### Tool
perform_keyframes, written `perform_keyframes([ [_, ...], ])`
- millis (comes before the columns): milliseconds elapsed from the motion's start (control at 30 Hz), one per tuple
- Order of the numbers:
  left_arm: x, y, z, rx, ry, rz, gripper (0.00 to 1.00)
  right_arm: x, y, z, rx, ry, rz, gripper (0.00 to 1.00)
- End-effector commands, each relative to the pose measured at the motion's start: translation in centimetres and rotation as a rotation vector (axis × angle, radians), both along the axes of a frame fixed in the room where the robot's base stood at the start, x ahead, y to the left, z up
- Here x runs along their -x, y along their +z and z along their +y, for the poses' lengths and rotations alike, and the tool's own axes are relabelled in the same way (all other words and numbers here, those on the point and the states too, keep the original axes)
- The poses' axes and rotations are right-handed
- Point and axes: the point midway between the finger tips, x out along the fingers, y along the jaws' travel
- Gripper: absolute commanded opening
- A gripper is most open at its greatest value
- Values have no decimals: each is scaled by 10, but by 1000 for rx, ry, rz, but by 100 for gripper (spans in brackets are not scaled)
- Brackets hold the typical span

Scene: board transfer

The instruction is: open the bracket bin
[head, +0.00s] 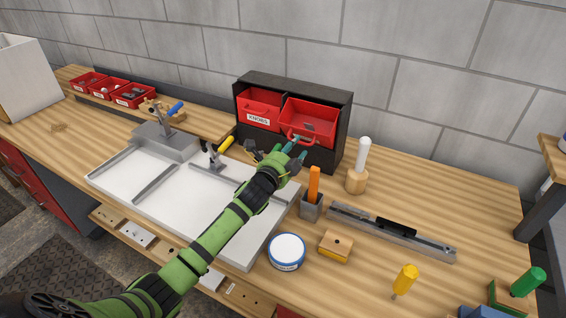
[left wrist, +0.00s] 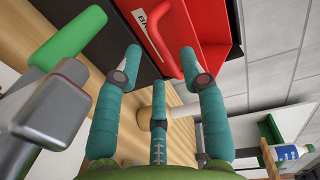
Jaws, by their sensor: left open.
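The bracket bin (head: 308,121) is the right red bin in the black cabinet (head: 328,156). It appears to stand out further than the left bin, and grey pieces show inside it. In the left wrist view, the red bin (left wrist: 196,22) fills the upper middle, with part of its white label (left wrist: 153,32) showing. My left gripper (head: 284,151) is open just in front of the bin's lower front, by its red handle (head: 300,140). In the left wrist view its teal fingertips (left wrist: 160,62) are spread close to the handle. I cannot tell whether they touch it. My right gripper is not in view.
The red knobs bin (head: 260,108) sits left of the bracket bin. A white plate with clamps (head: 165,190) lies below my left arm. An orange-handled tool in a grey holder (head: 311,205), a wooden stand with a white handle (head: 357,178) and a round tin (head: 287,251) stand nearby.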

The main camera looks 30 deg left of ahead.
Motion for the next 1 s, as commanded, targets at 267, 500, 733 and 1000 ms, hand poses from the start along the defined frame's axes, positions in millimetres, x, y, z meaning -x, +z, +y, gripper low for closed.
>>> perform_keyframes([
  [267,55,1,1,-1,-2,5,41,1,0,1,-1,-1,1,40],
  [500,90,4,3,1,-1,6,41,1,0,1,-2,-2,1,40],
  [733,99,6,3,1,0,5,41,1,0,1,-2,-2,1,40],
  [1000,99,5,3,1,0,5,41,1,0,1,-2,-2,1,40],
])
